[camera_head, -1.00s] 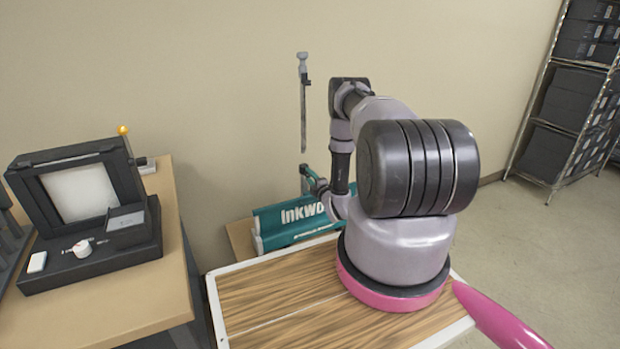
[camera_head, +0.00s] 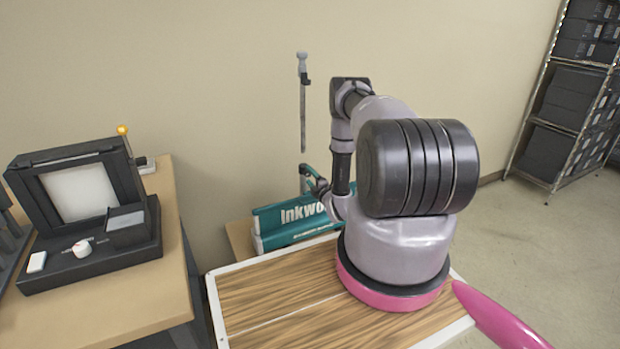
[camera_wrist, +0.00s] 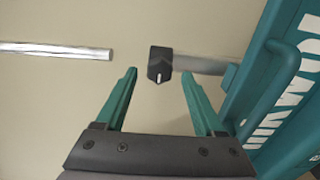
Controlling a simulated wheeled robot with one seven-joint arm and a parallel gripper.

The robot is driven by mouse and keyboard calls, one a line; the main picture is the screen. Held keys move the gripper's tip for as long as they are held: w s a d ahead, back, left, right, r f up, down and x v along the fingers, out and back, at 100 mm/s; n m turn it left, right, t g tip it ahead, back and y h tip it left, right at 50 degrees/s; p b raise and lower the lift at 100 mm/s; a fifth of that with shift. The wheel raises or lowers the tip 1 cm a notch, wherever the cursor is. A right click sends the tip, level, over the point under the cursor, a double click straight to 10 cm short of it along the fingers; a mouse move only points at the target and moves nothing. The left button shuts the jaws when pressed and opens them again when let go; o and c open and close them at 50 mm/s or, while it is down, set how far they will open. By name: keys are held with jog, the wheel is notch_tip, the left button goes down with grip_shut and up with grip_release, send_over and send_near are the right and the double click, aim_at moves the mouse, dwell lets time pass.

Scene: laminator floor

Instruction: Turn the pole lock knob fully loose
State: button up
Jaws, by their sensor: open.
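The pole lock knob (camera_wrist: 160,65) is a dark block with a short white mark, sitting at the end of a grey tube (camera_wrist: 200,63) in the wrist view. My gripper (camera_wrist: 159,73) is open, with its teal fingertips on either side of the knob in the picture. The knob looks just beyond the tips; I cannot tell whether they touch it. Nothing is held. In the head view my gripper (camera_head: 308,175) is low by the wall, partly behind my arm, and I cannot make out the knob there.
A thin upright rod (camera_head: 303,115) stands against the wall; its silver end (camera_wrist: 55,50) shows in the wrist view. A teal lettered case (camera_head: 290,222) lies beside my gripper. A table with a black machine (camera_head: 100,255) stands at left. Shelving (camera_head: 570,95) is at right.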

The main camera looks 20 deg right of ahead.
jog(key=s, duration=1)
jog(key=shift+d, duration=0.15)
